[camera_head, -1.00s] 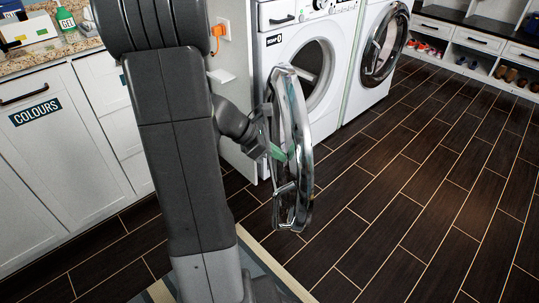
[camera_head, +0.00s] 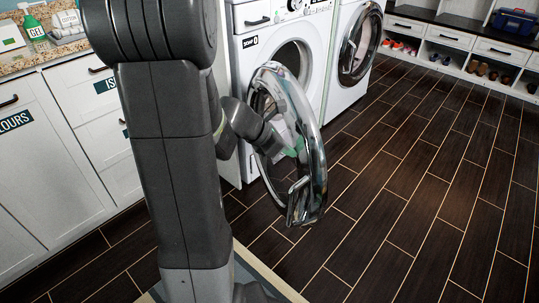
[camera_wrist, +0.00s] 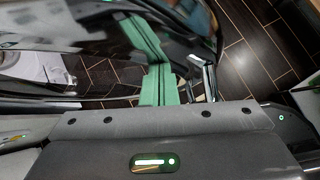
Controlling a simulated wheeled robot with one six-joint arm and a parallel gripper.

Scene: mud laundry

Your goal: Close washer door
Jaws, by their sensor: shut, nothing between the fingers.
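The white front-loading washer (camera_head: 252,62) stands right of my arm, its drum opening partly in view. Its round door (camera_head: 319,150), with a chrome rim and clear glass, stands open, swung out in front of the opening. My gripper (camera_head: 291,151), with green fingers, is shut and empty at the left side of the door and shows partly through its glass. In the wrist view the green fingers (camera_wrist: 151,70) lie close together beside the glass door (camera_wrist: 70,45). I cannot tell whether they touch it. My arm hides the hinge area.
White cabinets (camera_head: 50,170) line the left. Shoe cubbies (camera_head: 470,62) are at the back right. The dark plank floor (camera_head: 430,180) is clear on the right.

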